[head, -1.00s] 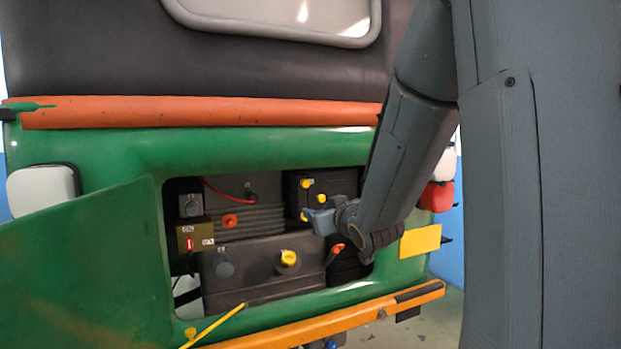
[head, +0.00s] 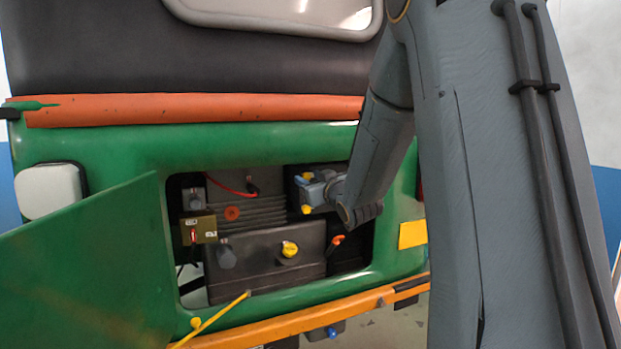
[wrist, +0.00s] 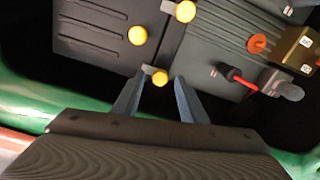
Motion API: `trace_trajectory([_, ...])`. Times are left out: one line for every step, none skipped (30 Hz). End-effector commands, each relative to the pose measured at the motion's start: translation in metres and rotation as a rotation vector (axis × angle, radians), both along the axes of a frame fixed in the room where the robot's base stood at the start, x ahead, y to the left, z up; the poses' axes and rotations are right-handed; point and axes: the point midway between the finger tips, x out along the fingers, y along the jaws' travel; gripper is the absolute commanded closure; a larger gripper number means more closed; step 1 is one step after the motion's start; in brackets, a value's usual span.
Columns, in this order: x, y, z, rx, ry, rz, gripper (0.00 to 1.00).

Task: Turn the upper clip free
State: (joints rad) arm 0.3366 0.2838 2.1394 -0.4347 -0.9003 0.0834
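The upper clip (wrist: 160,77), with a round yellow head, sits at the edge of a dark ribbed block in the open bay. My gripper (wrist: 155,90) is open, with its two fingers apart on either side of this clip's head. The fingers do not appear closed on it, and I cannot tell how deep they reach. In the head view my gripper (head: 312,189) covers much of the block's upper part. Another yellow clip (wrist: 185,11) lies at the same block's edge, and it also shows below the gripper in the head view (head: 306,210). A round yellow cap (wrist: 138,35) is on the block itself.
The bay opens in a green body panel (head: 110,150), with a green door (head: 85,270) swung out at left. An orange knob (head: 232,213), a brown switch box (head: 198,229), a lower box with yellow cap (head: 289,249) and an orange lever (head: 338,240) are close by.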

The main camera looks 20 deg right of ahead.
Motion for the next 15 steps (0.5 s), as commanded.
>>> trace_trajectory([0.0006,0.0001,0.0000,0.000,0.000,0.000,0.61])
trace_trajectory([0.0007,0.0000,-0.0001,0.000,0.000,0.000,0.61])
trace_trajectory([0.0006,0.0000,-0.0001,0.000,0.000,0.000,0.61])
trace_trajectory([0.0006,0.0000,-0.0001,0.000,0.000,0.000,0.61])
trace_trajectory([0.0005,0.0000,-0.0001,0.000,0.000,0.000,0.61])
trace_trajectory([0.0005,0.0000,-0.0001,0.000,0.000,0.000,0.61])
trace_trajectory([0.0004,-0.0001,-0.0001,0.000,0.000,0.000,0.63])
trace_trajectory([0.0004,-0.0001,-0.0001,0.000,0.000,0.000,0.68])
trace_trajectory([0.0004,-0.0001,-0.0001,0.000,0.000,0.000,0.75])
trace_trajectory([0.0003,-0.0001,-0.0001,0.000,0.000,0.000,0.80])
trace_trajectory([0.0003,-0.0001,-0.0001,0.000,0.000,0.000,0.85])
trace_trajectory([0.0003,-0.0001,-0.0001,0.000,0.000,0.000,0.92])
trace_trajectory([0.0003,-0.0001,-0.0001,0.000,0.000,0.000,0.97])
trace_trajectory([0.0003,-0.0001,-0.0001,0.000,0.000,0.000,1.00])
trace_trajectory([0.0003,-0.0001,-0.0001,0.000,0.000,0.000,1.00])
